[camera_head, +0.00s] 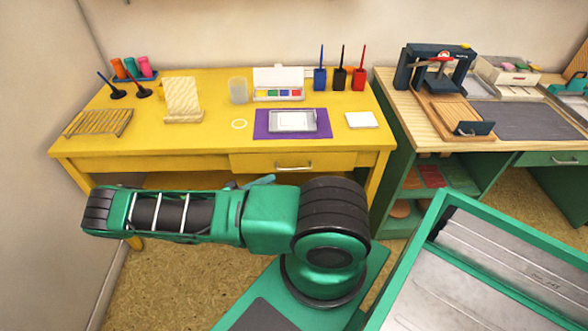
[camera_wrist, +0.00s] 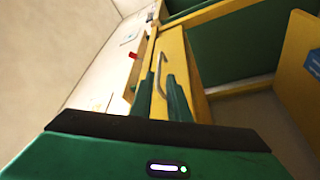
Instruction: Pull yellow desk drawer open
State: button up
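The yellow desk (camera_head: 210,100) stands against the wall in the head view. Its drawer (camera_head: 258,164) is at the right of the front, looks flush with it, and has a silver bar handle (camera_head: 294,165). In the wrist view the drawer front (camera_wrist: 177,55) is yellow, and the handle (camera_wrist: 162,68) stands out from it. My gripper (camera_wrist: 160,88) is open, with its two green fingers apart and empty. The handle lies ahead of the gap between them; I cannot tell whether they touch it. In the head view my arm hides most of my gripper.
A second wooden bench (camera_head: 415,105) stands close at the right. Below the drawer in the wrist view is open space.

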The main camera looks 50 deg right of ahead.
aim_at(295, 169)
jog(key=x, duration=1)
jog(key=shift+s+d, duration=0.2)
jog(key=shift+d, duration=0.1)
jog(key=shift+c, duration=0.6)
grip_shut()
dwell(0.4)
